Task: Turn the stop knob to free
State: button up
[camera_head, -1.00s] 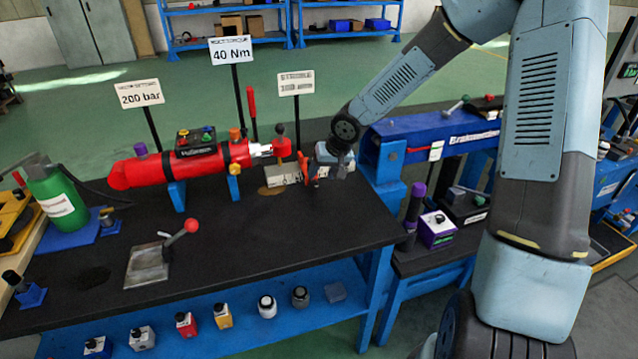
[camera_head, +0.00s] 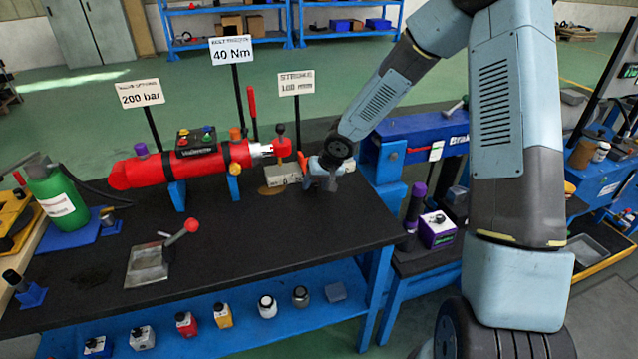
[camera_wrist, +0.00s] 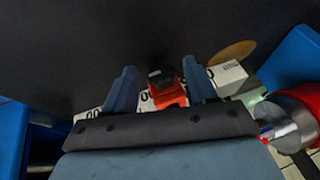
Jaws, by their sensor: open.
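A small red-orange piece with a dark top, which looks like the stop knob (camera_wrist: 165,89), sits on a white scale strip (camera_wrist: 90,113) in the wrist view. In the head view the red-orange piece (camera_head: 303,163) shows only in part beside my gripper (camera_head: 320,180). In the wrist view my gripper (camera_wrist: 159,84) is open, with one finger on each side of the piece. Small gaps show between fingers and piece, and I cannot tell whether they touch. The knob's setting cannot be read.
A red cylinder (camera_head: 190,163) lies on blue supports on the black bench (camera_head: 250,230), its rod end near my gripper. Signs on poles stand behind. A blue beam (camera_head: 425,132) is on the right. The front bench top is mostly clear.

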grip_shut()
jog(key=shift+d, duration=0.15)
jog(key=shift+s+a+n+t+h, duration=0.1)
jog(key=shift+a+n+t+h, duration=0.15)
jog(key=shift+h, duration=0.45)
jog(key=shift+s+a+n+t+h, duration=0.1)
jog(key=shift+a+n+t+h, duration=0.1)
jog(key=shift+h, duration=0.5)
jog(key=shift+a+n+t+h, duration=0.2)
jog(key=shift+t+h, duration=0.1)
jog(key=shift+h, duration=0.8)
jog(key=shift+a+n+t+h, duration=0.15)
jog(key=shift+t+h, duration=0.1)
jog(key=shift+h, duration=0.85)
grip_release()
